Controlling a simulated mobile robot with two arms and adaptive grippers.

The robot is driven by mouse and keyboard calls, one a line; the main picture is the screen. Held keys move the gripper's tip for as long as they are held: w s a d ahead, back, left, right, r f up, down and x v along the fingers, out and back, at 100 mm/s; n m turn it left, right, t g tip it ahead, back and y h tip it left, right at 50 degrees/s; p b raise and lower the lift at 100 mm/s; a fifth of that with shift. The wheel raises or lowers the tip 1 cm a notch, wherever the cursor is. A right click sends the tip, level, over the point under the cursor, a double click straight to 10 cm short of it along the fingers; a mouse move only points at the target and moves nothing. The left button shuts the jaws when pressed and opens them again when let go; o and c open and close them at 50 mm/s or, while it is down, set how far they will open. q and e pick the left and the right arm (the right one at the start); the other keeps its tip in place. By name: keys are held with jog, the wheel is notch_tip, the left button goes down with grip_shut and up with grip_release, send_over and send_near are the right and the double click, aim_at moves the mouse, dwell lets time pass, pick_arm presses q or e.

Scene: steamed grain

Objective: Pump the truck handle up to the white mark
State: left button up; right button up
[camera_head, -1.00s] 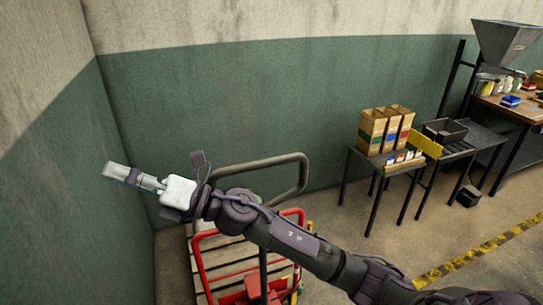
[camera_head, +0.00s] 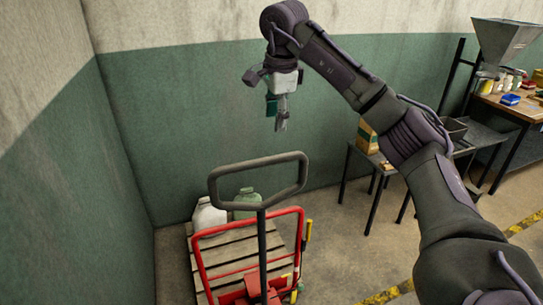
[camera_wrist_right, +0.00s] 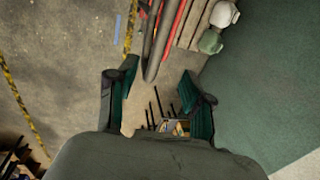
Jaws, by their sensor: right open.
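The truck handle (camera_head: 258,163) is a dark grey loop on a black post (camera_head: 262,245); it stands upright at the near end of the red-framed truck (camera_head: 197,262). My right gripper (camera_head: 281,122) hangs above and slightly right of the loop in the head view, pointing down, open and empty. It does not touch the handle. In the right wrist view the open fingers (camera_wrist_right: 157,92) show, with a dark bar of the handle (camera_wrist_right: 160,38) beyond them. I cannot make out a white mark. My left gripper is not in view.
A white jug (camera_head: 208,217) and a green jug (camera_head: 247,201) stand on the truck's slatted wooden deck (camera_head: 235,252). The green wall (camera_head: 180,110) is close behind and left. Tables with boxes (camera_head: 368,135) stand at the right. Floor right of the truck (camera_head: 350,255) is clear.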

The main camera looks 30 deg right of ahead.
aim_at(271, 157)
jog(key=w+f+p, duration=0.1)
jog(key=f, duration=0.3)
jog(key=f+p, duration=0.1)
jog(key=f, duration=0.3)
jog(key=w+f+p, duration=0.1)
jog(key=f, duration=0.3)
jog(key=shift+w+d+f, duration=0.25)
jog(key=shift+w+f, duration=0.05)
jog(key=shift+f, duration=0.1)
grip_shut()
